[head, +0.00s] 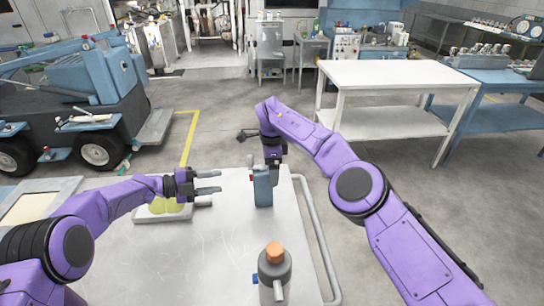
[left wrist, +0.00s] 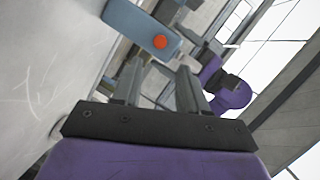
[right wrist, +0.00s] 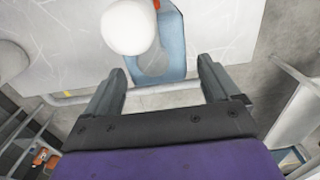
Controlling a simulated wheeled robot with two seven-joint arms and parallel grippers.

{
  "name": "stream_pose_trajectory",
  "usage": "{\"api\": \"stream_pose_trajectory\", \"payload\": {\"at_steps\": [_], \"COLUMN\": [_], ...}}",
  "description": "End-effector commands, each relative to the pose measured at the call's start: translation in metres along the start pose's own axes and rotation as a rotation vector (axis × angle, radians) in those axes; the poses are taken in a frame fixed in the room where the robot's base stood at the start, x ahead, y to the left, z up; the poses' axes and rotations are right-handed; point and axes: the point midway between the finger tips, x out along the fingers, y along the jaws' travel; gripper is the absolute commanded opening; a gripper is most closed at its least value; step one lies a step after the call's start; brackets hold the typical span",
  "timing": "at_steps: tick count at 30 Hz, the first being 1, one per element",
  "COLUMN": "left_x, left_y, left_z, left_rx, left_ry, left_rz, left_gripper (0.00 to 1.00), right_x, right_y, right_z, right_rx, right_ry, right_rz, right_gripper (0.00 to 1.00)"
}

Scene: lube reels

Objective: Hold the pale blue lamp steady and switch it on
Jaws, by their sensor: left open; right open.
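The pale blue lamp (head: 262,188) stands upright near the table's far right corner. Its blue body with a round orange-red button (left wrist: 160,41) shows at the top of the left wrist view. My left gripper (head: 219,181) is open and empty, left of the lamp and pointing at it with a gap between. My right gripper (head: 274,174) is open and hangs down close at the lamp's top; contact cannot be told. In the right wrist view the blue body (right wrist: 172,45) lies ahead of the open fingers, partly hidden by a white round part.
A grey bottle with an orange cap (head: 274,254) stands at the front of the metal table (head: 200,250). A yellow item on a pale tray (head: 178,215) lies below my left gripper. A rail (head: 318,235) runs along the right edge. The table's middle is clear.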

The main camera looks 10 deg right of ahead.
Motion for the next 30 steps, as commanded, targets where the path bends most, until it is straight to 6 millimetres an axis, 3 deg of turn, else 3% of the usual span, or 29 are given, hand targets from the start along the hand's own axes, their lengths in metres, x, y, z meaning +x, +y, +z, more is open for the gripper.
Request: {"api": "stream_pose_trajectory", "payload": {"at_steps": [6, 16, 17, 23, 25, 27, 30], "left_x": [0.0, 0.0, 0.0, 0.0, 0.0, 0.0, 0.0], "left_y": [0.0, 0.0, 0.0, 0.0, 0.0, 0.0, 0.0], "left_z": [0.0, 0.0, 0.0, 0.0, 0.0, 0.0, 0.0], "left_rx": [0.0, 0.0, 0.0, 0.0, 0.0, 0.0, 0.0], "left_ry": [0.0, 0.0, 0.0, 0.0, 0.0, 0.0, 0.0], "left_rz": [0.0, 0.0, 0.0, 0.0, 0.0, 0.0, 0.0], "left_gripper": [0.43, 0.43, 0.43, 0.43, 0.26, 0.04, 0.0], "right_x": [0.034, 0.041, 0.041, 0.041, 0.041, 0.041, 0.041], "right_y": [0.0, 0.0, 0.0, 0.0, 0.0, 0.0, 0.0], "right_z": [0.0, -0.001, -0.001, -0.001, -0.001, -0.001, -0.001], "right_rx": [0.001, 0.001, 0.001, 0.001, 0.001, 0.001, 0.001], "right_ry": [0.001, 0.002, 0.002, 0.002, 0.002, 0.002, 0.002], "right_rz": [0.0, -0.001, -0.001, -0.001, -0.001, -0.001, -0.001], "right_gripper": [0.89, 0.89, 0.86, 0.21, 0.17, 0.17, 0.17]}}
